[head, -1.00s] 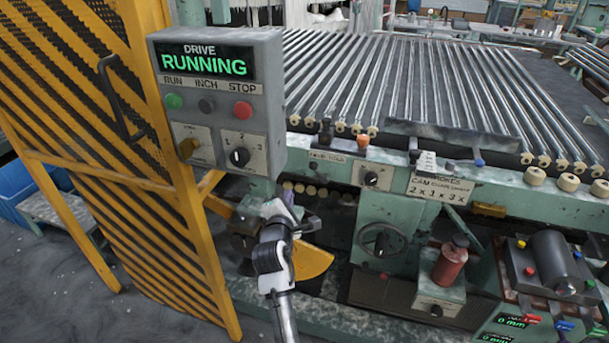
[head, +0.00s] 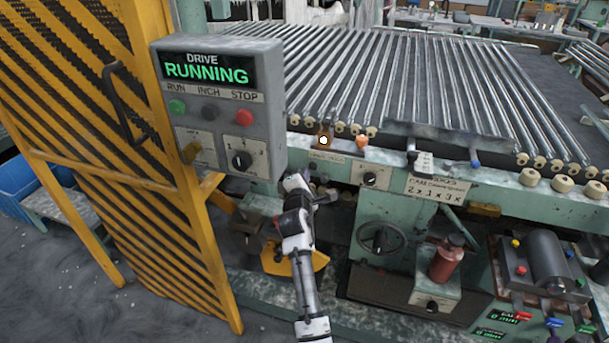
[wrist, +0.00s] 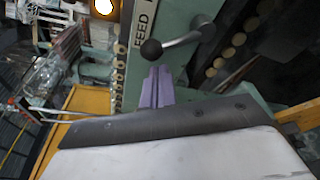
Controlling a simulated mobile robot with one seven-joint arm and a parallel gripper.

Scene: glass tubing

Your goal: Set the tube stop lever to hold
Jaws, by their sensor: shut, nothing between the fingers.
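My gripper (head: 297,180) is at the front of the machine, below its front rail and right of the drive box. Its purple fingers (wrist: 157,84) are together and empty in the wrist view. Just beyond them is a lever with a black ball (wrist: 151,49) on a metal arm, beside a plate lettered FEED (wrist: 140,28); the fingers look apart from it. No tube stop label is readable.
The drive box (head: 216,105) reads RUNNING. A yellow mesh guard (head: 90,130) stands at the left. Glass tubes (head: 400,80) lie on the bed behind the rail.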

